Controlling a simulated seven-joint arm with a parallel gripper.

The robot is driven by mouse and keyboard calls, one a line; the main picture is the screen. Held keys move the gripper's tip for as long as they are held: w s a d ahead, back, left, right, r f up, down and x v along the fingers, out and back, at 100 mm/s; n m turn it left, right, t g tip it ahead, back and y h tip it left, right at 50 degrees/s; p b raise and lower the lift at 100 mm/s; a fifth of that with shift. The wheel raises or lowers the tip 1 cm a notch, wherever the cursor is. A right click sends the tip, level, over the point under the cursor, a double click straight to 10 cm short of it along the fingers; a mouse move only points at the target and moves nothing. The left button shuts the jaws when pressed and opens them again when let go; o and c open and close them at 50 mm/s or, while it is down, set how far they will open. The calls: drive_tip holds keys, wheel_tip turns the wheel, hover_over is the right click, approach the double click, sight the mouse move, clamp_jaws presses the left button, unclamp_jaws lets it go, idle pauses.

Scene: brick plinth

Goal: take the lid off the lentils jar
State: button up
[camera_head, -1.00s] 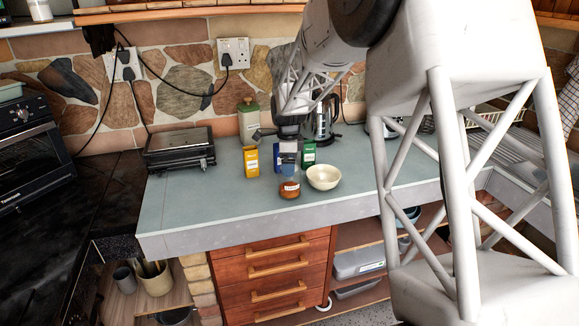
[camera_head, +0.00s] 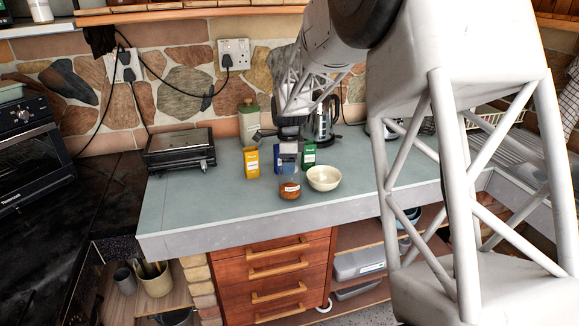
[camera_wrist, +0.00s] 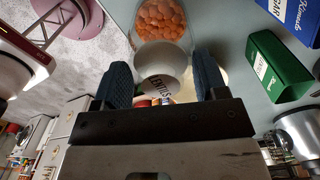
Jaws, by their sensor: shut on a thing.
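The lentils jar (camera_head: 290,190) stands near the counter's front edge in the head view, brownish-orange with a white label. In the wrist view its orange lentils (camera_wrist: 160,18) show through clear glass at the top. My gripper (camera_head: 288,170) is above the jar, pointing down. In the wrist view its two blue fingers (camera_wrist: 163,80) are on either side of the pale grey lid (camera_wrist: 165,62), shut on it. Dark lettering reading like "LENTILS" shows between the fingers. I cannot tell whether the lid still touches the jar.
A cream bowl (camera_head: 324,178) stands close to the jar's right. Behind are a yellow box (camera_head: 251,162), a blue box (camera_head: 277,158) and a green box (camera_head: 309,154). A grill (camera_head: 180,150) sits at the left. The counter's left front (camera_head: 200,210) is clear.

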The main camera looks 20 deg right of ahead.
drive_tip(key=shift+r, duration=0.1)
drive_tip(key=shift+r, duration=0.8)
wheel_tip(320, 180, up, 2)
drive_tip(key=shift+r, duration=0.1)
drive_tip(key=s+a+r, duration=0.1)
drive_tip(key=s, duration=1.5)
drive_tip(key=shift+a, duration=0.15)
drive_tip(key=a+f, duration=0.9)
drive_tip(key=shift+s+f, duration=0.3)
drive_tip(key=shift+f, duration=0.05)
drive_tip(key=w, duration=0.5)
drive_tip(key=w+f, duration=0.1)
drive_tip(key=w, duration=0.4)
drive_tip(key=w+a, duration=0.1)
drive_tip(key=w, duration=0.5)
drive_tip(key=shift+f, duration=0.25)
